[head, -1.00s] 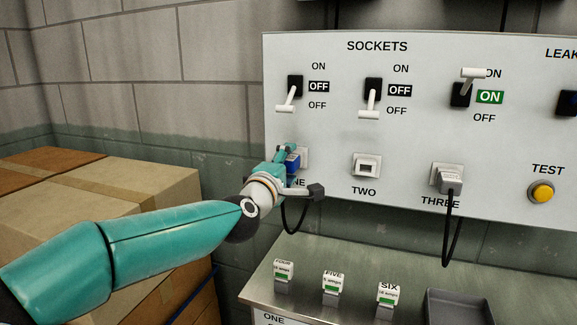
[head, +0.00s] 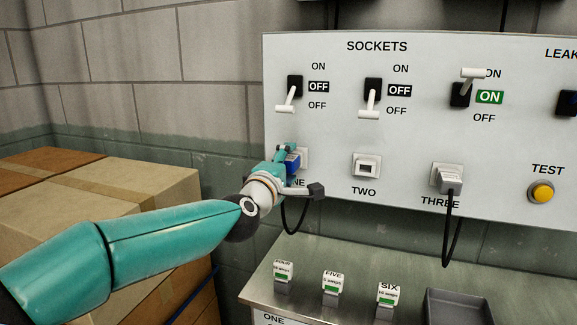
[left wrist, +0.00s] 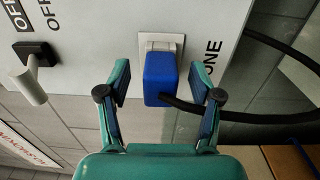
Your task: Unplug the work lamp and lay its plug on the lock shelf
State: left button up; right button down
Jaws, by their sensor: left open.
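A blue plug (left wrist: 160,80) sits in white socket ONE (left wrist: 162,42), its black cord running off to the right in the left wrist view. In the head view the blue plug (head: 293,161) is partly hidden by my left gripper (head: 287,160). My left gripper (left wrist: 162,82) is open, with one finger on each side of the plug and a visible gap on both sides. The switch above socket ONE (head: 288,95) points down, beside a display reading OFF. A steel shelf (head: 330,260) is below the panel. My right gripper is not in view.
Socket TWO (head: 366,167) is empty. A grey plug (head: 449,180) with a black cord is in socket THREE, its switch up and display ON. Blocks FOUR (head: 283,270), FIVE (head: 332,283) and SIX (head: 387,295) and a grey tray (head: 459,301) stand on the shelf. Cardboard boxes (head: 130,195) are left.

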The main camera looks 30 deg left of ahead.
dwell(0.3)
pick_arm(q)
grip_shut()
jog(key=shift+s, duration=0.15)
dwell(0.3)
jog(key=v, duration=0.5)
jog(key=shift+s+d+b, duration=0.1)
jog(key=shift+s+b, duration=0.2)
jog(key=shift+b, duration=0.05)
dwell(0.7)
jog(key=shift+d, duration=0.1)
